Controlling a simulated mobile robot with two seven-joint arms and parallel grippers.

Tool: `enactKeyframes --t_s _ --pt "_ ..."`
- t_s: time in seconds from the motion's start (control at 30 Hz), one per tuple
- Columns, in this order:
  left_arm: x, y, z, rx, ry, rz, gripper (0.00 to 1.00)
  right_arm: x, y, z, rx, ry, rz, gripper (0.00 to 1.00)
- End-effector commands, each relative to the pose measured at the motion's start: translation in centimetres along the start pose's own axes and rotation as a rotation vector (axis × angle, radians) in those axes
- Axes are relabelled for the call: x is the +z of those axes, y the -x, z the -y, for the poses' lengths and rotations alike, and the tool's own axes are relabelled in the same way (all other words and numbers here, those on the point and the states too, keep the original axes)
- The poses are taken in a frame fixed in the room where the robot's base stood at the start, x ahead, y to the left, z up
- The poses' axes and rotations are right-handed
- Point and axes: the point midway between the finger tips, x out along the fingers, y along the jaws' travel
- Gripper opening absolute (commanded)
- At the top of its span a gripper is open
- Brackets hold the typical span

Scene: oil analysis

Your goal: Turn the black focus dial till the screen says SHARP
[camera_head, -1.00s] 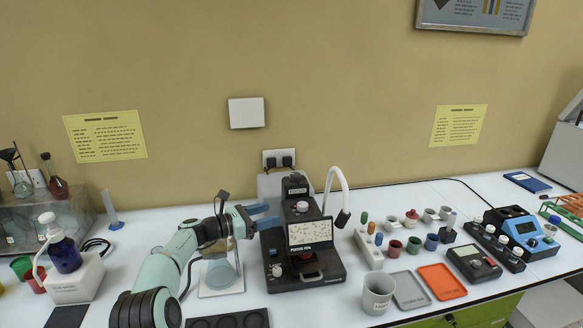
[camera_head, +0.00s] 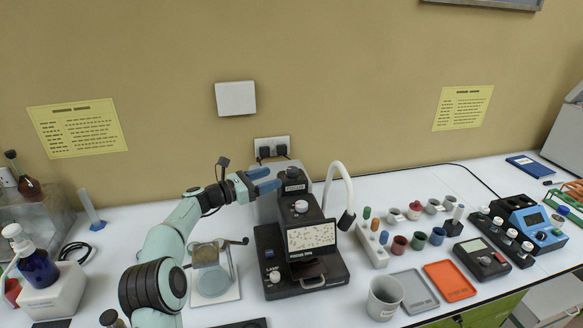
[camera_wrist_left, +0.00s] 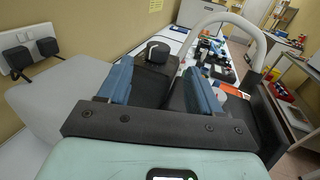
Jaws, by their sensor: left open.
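The black instrument (camera_head: 270,240) stands at mid-bench, with a lit screen (camera_head: 311,236) of dark specks on a pale field; its small lettering is too small to read surely. The black focus dial (camera_head: 292,173) is on top of its column, above a white label. In the left wrist view the dial (camera_wrist_left: 157,48) carries a pale mark and shows beyond the gap between my fingers. My left gripper (camera_head: 265,180) is open, its blue fingertips just left of the dial; they also show in the left wrist view (camera_wrist_left: 160,80). I cannot tell whether they touch it. My right gripper is not in view.
A white curved lamp (camera_head: 345,180) rises right of the column. A glass stand (camera_head: 212,275) is below my left arm. A grey mug (camera_head: 384,297), a grey tray (camera_head: 414,291), an orange tray (camera_head: 449,281) and several cups are to the right. A wall socket (camera_head: 272,147) is behind.

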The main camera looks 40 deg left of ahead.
Motion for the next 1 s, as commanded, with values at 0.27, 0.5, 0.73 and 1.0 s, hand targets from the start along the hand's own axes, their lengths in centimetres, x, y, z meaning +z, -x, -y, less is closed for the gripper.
enactKeyframes --t_s 0.27,0.5,0.73,1.0 --pt "0.6 -6.1 0.0 -0.003 0.000 0.006 0.64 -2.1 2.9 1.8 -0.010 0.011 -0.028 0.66" --pt "0.4 -8.5 0.0 0.000 -0.001 0.003 0.64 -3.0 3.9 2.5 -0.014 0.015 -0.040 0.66" --pt "0.1 -8.8 0.0 0.001 -0.001 0.001 0.64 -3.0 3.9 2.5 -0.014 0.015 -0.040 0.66" --pt "0.1 -8.8 0.0 0.001 -0.001 0.001 0.15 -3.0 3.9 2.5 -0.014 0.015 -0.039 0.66"
